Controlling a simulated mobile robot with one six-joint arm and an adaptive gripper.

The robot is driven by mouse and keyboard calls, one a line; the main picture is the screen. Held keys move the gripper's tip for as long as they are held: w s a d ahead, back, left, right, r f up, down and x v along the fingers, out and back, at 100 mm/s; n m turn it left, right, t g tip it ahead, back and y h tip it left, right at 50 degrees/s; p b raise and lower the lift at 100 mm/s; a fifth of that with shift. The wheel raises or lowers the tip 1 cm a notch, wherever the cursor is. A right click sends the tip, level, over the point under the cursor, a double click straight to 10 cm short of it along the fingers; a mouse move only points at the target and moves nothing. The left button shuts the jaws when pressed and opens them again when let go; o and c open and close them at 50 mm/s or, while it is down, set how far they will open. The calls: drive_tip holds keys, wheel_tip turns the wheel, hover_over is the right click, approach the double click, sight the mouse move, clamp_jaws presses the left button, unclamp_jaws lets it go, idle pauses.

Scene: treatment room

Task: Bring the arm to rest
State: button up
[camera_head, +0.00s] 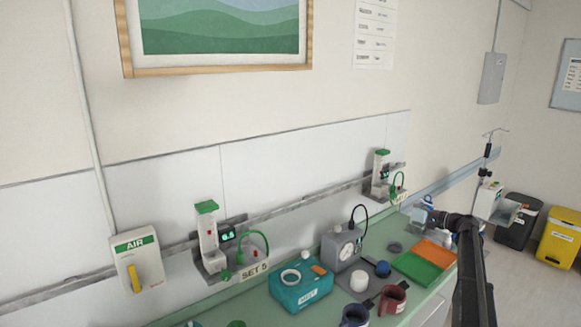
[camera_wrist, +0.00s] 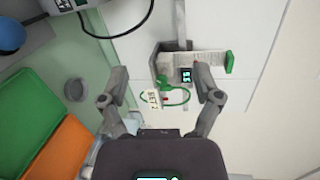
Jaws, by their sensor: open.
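My gripper (camera_wrist: 160,82) is open in the wrist view, its two fingers spread wide with nothing held between them. Beyond the fingers, a wall-mounted flow unit (camera_wrist: 190,62) with a green cap and a lit display shows sideways in the gap. I cannot judge its distance from the fingertips. In the head view my dark arm (camera_head: 470,265) rises at the right, and its end reaches over the far end of the counter. The same flow unit (camera_head: 381,175) is on the wall rail, left of the arm's end.
The green counter (camera_head: 330,306) carries a teal box (camera_head: 300,292), a grey gauge unit (camera_head: 343,248), a dark red mug (camera_head: 391,299), a blue mug (camera_head: 355,316) and a green-and-orange mat (camera_head: 420,264). Yellow (camera_head: 560,240) and dark (camera_head: 515,232) bins stand at the right.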

drive_tip(key=s+a+f+n+g+h+b, duration=0.1)
drive_tip(key=s+a+f+n+g, duration=0.1)
drive_tip(key=s+a+f, duration=0.5)
drive_tip(key=s+a+f+n+g+h+b, duration=0.1)
drive_tip(key=s+a+f+n+g+b, duration=0.15)
drive_tip(key=s+a, duration=0.45)
drive_tip(key=s+a+f+n+g+h+b, duration=0.1)
drive_tip(key=s+a+f+g, duration=0.3)
drive_tip(key=a, duration=0.6)
drive_tip(key=s+a+f+n+g+h+b, duration=0.1)
drive_tip(key=s+a+f+h, duration=0.1)
drive_tip(key=s, duration=0.7)
drive_tip(key=s+a+f+n+g+h+b, duration=0.1)
drive_tip(key=s+a+f+n+h, duration=0.1)
drive_tip(key=s+f, duration=0.3)
drive_tip(key=s+a+f+n+g+h+b, duration=0.1)
drive_tip(key=s+a+f+n+h+b, duration=0.1)
drive_tip(key=s, duration=1)
wheel_tip(320, 180, down, 2)
drive_tip(key=shift+s+a+f+h, duration=0.1)
drive_tip(key=shift+s+a+h, duration=0.35)
drive_tip(key=shift+h, duration=0.55)
drive_tip(key=shift+w+a, duration=0.1)
drive_tip(key=shift+w, duration=0.05)
